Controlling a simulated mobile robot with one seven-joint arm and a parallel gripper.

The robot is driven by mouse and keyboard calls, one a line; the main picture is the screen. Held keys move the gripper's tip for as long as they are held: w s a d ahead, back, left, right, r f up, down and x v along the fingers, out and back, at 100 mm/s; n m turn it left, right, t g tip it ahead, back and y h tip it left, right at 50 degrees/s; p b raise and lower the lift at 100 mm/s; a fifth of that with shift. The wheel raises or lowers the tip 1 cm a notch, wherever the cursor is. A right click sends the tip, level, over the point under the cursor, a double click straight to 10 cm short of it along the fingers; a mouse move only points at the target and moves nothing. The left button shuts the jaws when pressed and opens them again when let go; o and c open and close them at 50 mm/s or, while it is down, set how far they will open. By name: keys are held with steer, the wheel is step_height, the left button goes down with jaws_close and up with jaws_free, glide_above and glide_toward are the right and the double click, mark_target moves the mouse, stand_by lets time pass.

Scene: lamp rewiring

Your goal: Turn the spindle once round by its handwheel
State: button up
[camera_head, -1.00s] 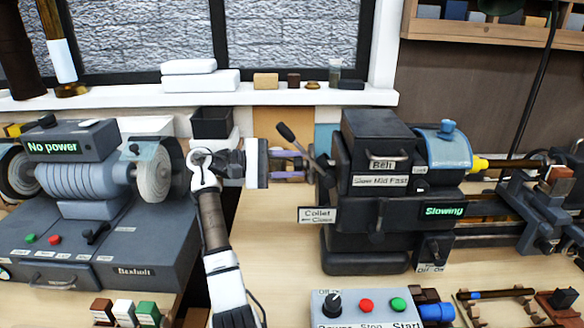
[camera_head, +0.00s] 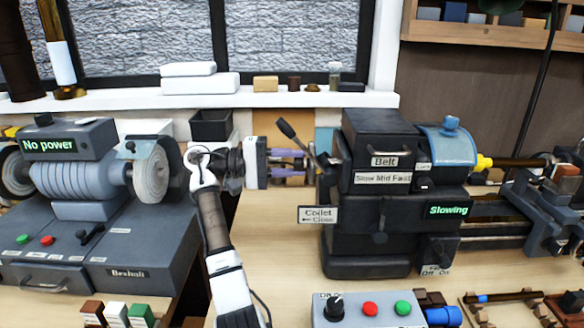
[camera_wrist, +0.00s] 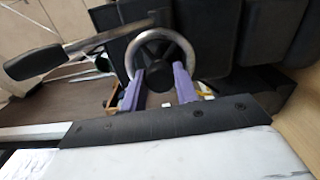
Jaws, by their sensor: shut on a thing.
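The lathe's dark headstock (camera_head: 378,205) stands at the centre right of the head view, with a sign reading "Slowing". The handwheel (camera_wrist: 190,52) is a metal ring with a black hub at the headstock's left end. My gripper (camera_head: 305,163) comes in from the left, level with it. In the wrist view my two purple fingers (camera_wrist: 160,85) reach to the ring's lower part and are shut on it. The exact contact at the fingertips is partly hidden. A lever with a black grip (camera_wrist: 35,62) passes left of the ring; it also shows in the head view (camera_head: 286,128).
A buffing machine (camera_head: 85,180) marked "No power" stands left of my arm. A control box (camera_head: 368,308) with red and green buttons is at the front. A "Collet Close" sign (camera_head: 318,215) sits just below my gripper. Bare bench lies between the two machines.

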steer(key=shift+n+b, duration=7)
steer(key=shift+n, duration=7.7)
steer(key=shift+m, duration=0.6)
